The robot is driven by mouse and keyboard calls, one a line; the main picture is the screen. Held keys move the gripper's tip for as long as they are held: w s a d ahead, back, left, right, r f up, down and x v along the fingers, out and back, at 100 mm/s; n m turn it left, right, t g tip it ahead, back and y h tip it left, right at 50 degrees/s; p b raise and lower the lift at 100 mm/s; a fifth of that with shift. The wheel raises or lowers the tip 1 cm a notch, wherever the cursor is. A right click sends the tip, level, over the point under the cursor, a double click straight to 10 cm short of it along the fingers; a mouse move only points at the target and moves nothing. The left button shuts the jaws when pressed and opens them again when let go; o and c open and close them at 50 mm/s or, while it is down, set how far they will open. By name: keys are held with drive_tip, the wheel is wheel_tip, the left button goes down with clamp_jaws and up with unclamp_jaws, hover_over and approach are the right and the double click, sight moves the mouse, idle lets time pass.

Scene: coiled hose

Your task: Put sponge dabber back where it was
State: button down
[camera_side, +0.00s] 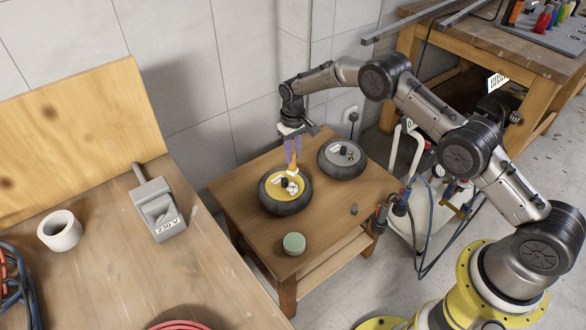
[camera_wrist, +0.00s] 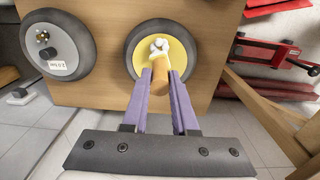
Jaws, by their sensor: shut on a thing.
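The sponge dabber with an orange handle (camera_side: 293,169) is between the purple fingers of my gripper (camera_side: 292,150), which is shut on it. In the wrist view the dabber's orange handle (camera_wrist: 160,84) sits between the fingertips (camera_wrist: 160,74). The handle points down over the wheel with the yellow hub (camera_side: 270,208), and a white lumpy shape (camera_wrist: 160,47) shows at its far end. I cannot tell whether that shape is the dabber's head or a thing on the hub, or whether the dabber touches the wheel.
A second wheel with a grey hub (camera_side: 343,170) lies behind on the same small wooden table (camera_side: 245,235). A jar with a pale green top (camera_side: 294,243) and a small dark piece (camera_side: 354,210) stand nearer the front. The table's middle is clear. A larger bench (camera_side: 100,270) is at left.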

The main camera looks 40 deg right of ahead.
drive_tip(key=shift+w, duration=0.1)
drive_tip(key=shift+w+f, duration=0.1)
drive_tip(key=shift+w, duration=0.2)
drive_tip(key=s+d+f, duration=0.5)
drive_tip(key=s+d, duration=0.6)
drive_tip(key=d, duration=0.1)
drive_tip(key=s+d+r+m, duration=0.35)
drive_tip(key=s+d, duration=0.85)
drive_tip(key=s, duration=0.5)
drive_tip(key=shift+m, duration=0.45)
drive_tip(key=shift+w+d+f, duration=1.4)
drive_tip(key=shift+w+f, duration=0.55)
drive_tip(key=shift+f, duration=0.3)
drive_tip(key=shift+w+d+f, duration=1.4)
drive_tip(key=shift+w+f, duration=0.55)
drive_tip(key=shift+f, duration=0.3)
drive_tip(key=shift+w+d+f, duration=1.4)
drive_tip(key=shift+w+f, duration=0.55)
drive_tip(key=shift+f, duration=0.3)
drive_tip(key=shift+f, duration=0.2)
